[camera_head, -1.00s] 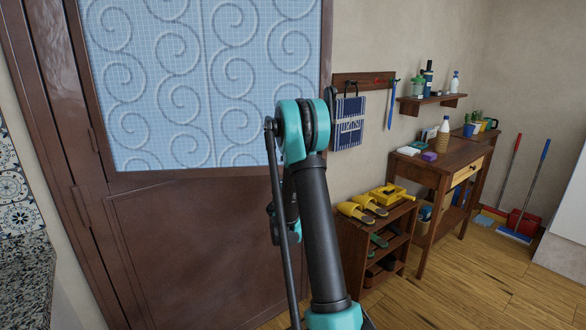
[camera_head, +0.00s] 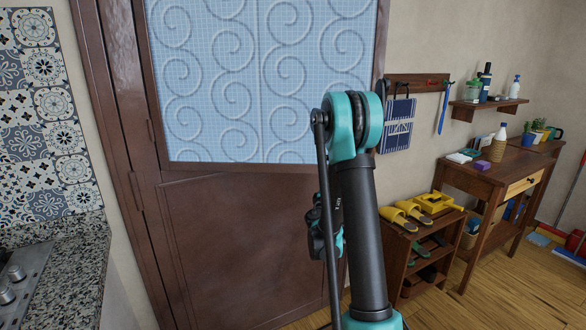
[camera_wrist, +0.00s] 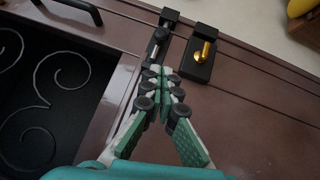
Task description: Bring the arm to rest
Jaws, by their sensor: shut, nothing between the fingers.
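My arm stands raised and bent in the middle of the camera_head view, in front of a brown door (camera_head: 225,235) with a blue patterned pane (camera_head: 250,80). My gripper shows only partly there, dark and teal, behind the forearm link. In the wrist view my gripper (camera_wrist: 165,82) is shut, its fingers together with nothing between them. Beyond it is a brown surface with a black plate bearing a brass knob (camera_wrist: 205,50) and a dark bar beside it. I cannot tell whether the fingertips touch anything.
A shoe rack (camera_head: 415,262) with yellow slippers stands right of the door. A wooden side table (camera_head: 500,180) and a wall shelf (camera_head: 488,106) are farther right. A granite counter (camera_head: 75,265) is at the left. Wooden floor (camera_head: 490,290) shows at the lower right.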

